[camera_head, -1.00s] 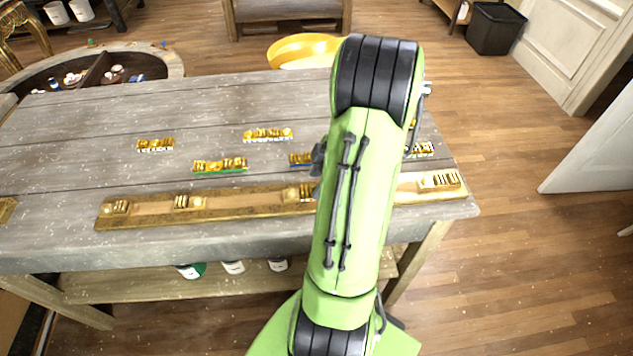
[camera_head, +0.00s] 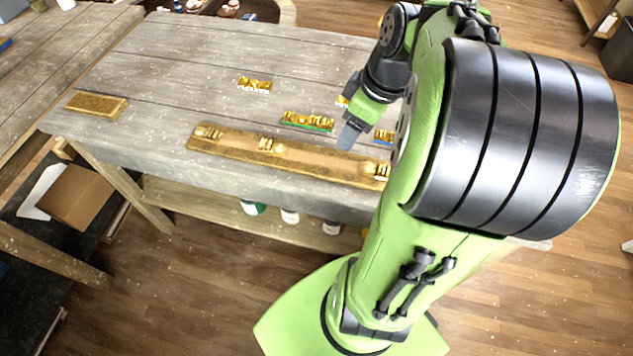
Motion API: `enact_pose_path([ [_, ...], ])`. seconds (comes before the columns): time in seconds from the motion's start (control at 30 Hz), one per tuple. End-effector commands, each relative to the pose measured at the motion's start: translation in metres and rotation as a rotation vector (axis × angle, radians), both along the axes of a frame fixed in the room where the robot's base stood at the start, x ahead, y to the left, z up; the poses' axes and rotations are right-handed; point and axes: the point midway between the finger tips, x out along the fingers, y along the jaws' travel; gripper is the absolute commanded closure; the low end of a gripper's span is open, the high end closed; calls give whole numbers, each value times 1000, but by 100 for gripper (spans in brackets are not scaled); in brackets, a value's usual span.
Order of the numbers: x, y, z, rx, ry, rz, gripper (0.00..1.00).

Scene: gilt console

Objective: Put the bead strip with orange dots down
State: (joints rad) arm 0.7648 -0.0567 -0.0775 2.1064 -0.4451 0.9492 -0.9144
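My gripper (camera_head: 350,132) hangs low over the table, pointing down, near the green-edged bead strip (camera_head: 307,122) and the blue-edged bead strip (camera_head: 385,137). One grey finger shows; whether it is open or holds anything cannot be told. A bead strip with white dots (camera_head: 254,85) lies farther back at left. Another bead strip (camera_head: 341,101) shows partly behind my gripper. I cannot make out orange dots on any strip. The right part of the table is hidden by my arm.
A long wooden rail (camera_head: 235,146) with several gold pieces runs along the front of the grey table (camera_head: 200,65). A gold block (camera_head: 96,104) lies at the left end. Cups (camera_head: 290,215) stand on the shelf below.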

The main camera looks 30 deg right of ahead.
Motion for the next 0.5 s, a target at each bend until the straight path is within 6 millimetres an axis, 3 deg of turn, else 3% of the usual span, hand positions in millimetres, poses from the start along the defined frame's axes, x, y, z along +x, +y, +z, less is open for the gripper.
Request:
enact_pose_path([
  [0.03,-2,38,12,-22,-19,-36,39],
  [0.1,-16,82,23,-32,-54,-134,39],
  [0.2,-45,125,28,-12,-122,-272,39],
  [0.33,-74,146,26,42,-192,-399,39],
  [0.5,-82,149,24,68,-211,-451,39],
])
